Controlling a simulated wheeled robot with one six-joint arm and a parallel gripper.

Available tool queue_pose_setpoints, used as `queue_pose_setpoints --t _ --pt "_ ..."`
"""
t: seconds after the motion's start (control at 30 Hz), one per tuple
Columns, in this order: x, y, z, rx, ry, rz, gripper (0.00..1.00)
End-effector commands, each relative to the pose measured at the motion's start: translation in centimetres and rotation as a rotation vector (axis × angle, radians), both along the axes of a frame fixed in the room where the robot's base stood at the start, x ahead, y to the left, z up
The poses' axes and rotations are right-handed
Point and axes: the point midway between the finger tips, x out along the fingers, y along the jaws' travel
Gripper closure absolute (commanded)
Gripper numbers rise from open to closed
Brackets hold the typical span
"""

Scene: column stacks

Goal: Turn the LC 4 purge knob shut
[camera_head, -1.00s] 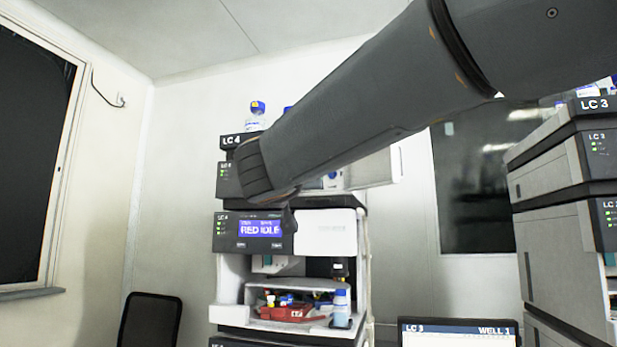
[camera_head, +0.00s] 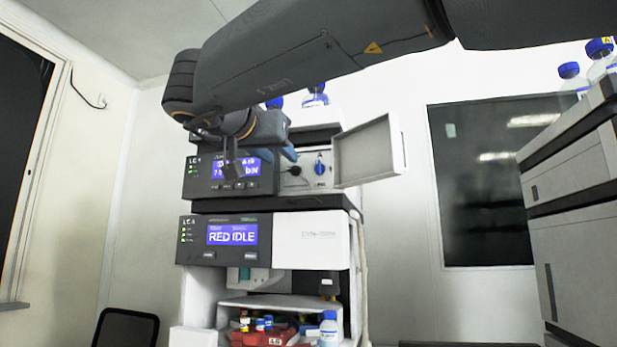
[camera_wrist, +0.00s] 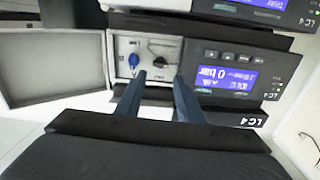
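The LC 4 stack (camera_head: 262,204) has an upper module with its small door (camera_head: 368,152) swung open to the right. The recess behind it holds a blue knob (camera_head: 320,168) and a dark knob (camera_head: 291,170); I cannot read which is labelled purge. In the wrist view, which is upside down, the blue knob (camera_wrist: 134,60) and the dark knob (camera_wrist: 160,60) sit side by side. My gripper (camera_wrist: 159,76) is open and empty, its blue fingers pointing at the recess. The dark knob appears between the fingertips; the remaining distance is unclear. My gripper (camera_head: 290,153) partly hides the module in the head view.
The open door (camera_wrist: 52,68) stands close beside the fingers in the wrist view. Blue-capped bottles (camera_head: 315,96) stand on top of the stack. Another stack (camera_head: 585,200) stands at right.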

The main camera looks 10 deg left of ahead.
Motion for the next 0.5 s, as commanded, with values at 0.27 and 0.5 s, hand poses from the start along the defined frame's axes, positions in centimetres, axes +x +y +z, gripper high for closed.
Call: queue_pose_setpoints --t 0.27,0.5 --pt "3.2 -0.2 0.0 -0.001 0.001 -0.001 0.66" --pt "6.5 -0.5 0.0 0.001 0.001 -0.001 0.66"
